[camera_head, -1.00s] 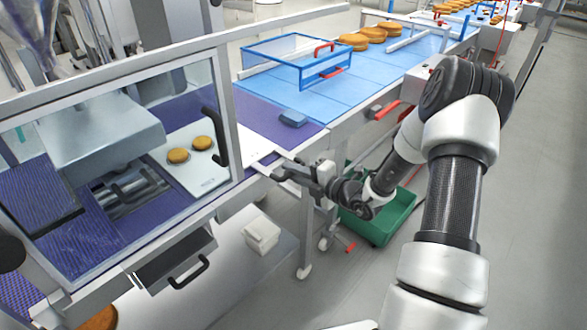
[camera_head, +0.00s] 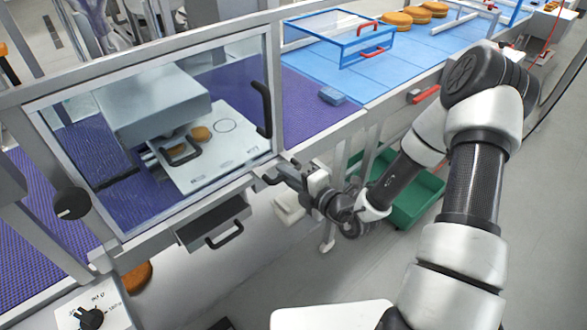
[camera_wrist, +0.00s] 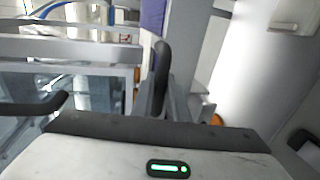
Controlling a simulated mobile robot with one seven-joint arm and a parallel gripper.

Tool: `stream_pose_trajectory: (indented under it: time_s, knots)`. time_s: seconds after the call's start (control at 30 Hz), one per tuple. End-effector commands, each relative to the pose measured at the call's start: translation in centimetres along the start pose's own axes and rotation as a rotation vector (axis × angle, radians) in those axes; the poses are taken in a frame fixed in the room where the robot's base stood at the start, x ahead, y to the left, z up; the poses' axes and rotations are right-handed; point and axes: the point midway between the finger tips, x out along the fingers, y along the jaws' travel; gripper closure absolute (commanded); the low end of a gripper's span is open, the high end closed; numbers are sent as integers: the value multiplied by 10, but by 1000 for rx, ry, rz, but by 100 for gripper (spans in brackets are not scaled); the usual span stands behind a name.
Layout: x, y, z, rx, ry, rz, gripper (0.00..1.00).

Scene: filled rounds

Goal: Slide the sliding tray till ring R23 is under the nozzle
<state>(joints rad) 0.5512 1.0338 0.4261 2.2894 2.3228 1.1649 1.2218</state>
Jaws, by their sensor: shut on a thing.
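The white sliding tray (camera_head: 222,163) lies behind the clear door, partly under the grey housing (camera_head: 152,106). I cannot read any ring label, and the nozzle tip is hidden by the housing. My gripper (camera_head: 276,178) is shut at the machine's front rail, just right of the door; what it grips is too small to tell in the head view. The wrist view shows a dark upright bar (camera_wrist: 160,78) ahead.
The clear door (camera_head: 160,125) has a black handle (camera_head: 263,108). A drawer (camera_head: 214,222) hangs below. Purple belt and a blue conveyor (camera_head: 400,68) with a blue-framed guard (camera_head: 340,38) lie right. A green bin (camera_head: 415,200) stands on the floor behind my arm.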

Motion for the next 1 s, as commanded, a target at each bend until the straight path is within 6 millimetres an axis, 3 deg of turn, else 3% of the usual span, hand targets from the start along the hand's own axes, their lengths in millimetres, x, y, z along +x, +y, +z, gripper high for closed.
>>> stream_pose_trajectory:
  time_s: [0.37,0.4,0.5,0.83,1.0]
  knots:
    - [0,0,0,0,-3,0,100]
    - [0,0,0,0,-3,0,83]
    - [0,0,0,0,-3,0,68]
    - [-2,0,0,0,-2,0,68]
    - [-22,0,1,0,-5,-2,68]
